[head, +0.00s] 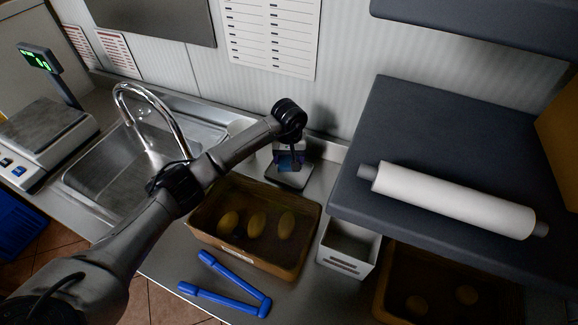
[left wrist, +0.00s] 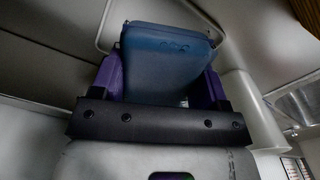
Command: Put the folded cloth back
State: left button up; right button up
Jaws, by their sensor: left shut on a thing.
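The folded cloth (left wrist: 168,62) is blue and fills the space between the two purple fingers of my left gripper (left wrist: 165,80) in the left wrist view. In the head view my left gripper (head: 289,158) points down behind the brown crate, with its fingers shut on the cloth, of which only a little blue shows. A small grey square tray (head: 290,179) lies right below the gripper, against the back wall. I cannot tell whether the cloth touches the tray. My right gripper is in neither view.
A brown crate (head: 204,230) with several yellow fruits stands in front of the tray. Blue tongs (head: 228,284) lie at the counter's front. A white bin (head: 347,250) and a dark shelf with a paper roll (head: 450,199) are right. A sink (head: 105,182) and scale (head: 40,130) are left.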

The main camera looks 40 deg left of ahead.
pick_arm(q)
jog(key=shift+f, duration=2.1)
jog(key=shift+a+b, duration=0.1)
jog(key=shift+b, duration=0.25)
jog(key=o, duration=0.9)
jog(key=shift+f, duration=0.1)
jog(key=shift+r, duration=0.3)
notch_tip(320, 180, up, 12)
jog(key=shift+f+p, duration=0.15)
jog(key=shift+p, duration=0.6)
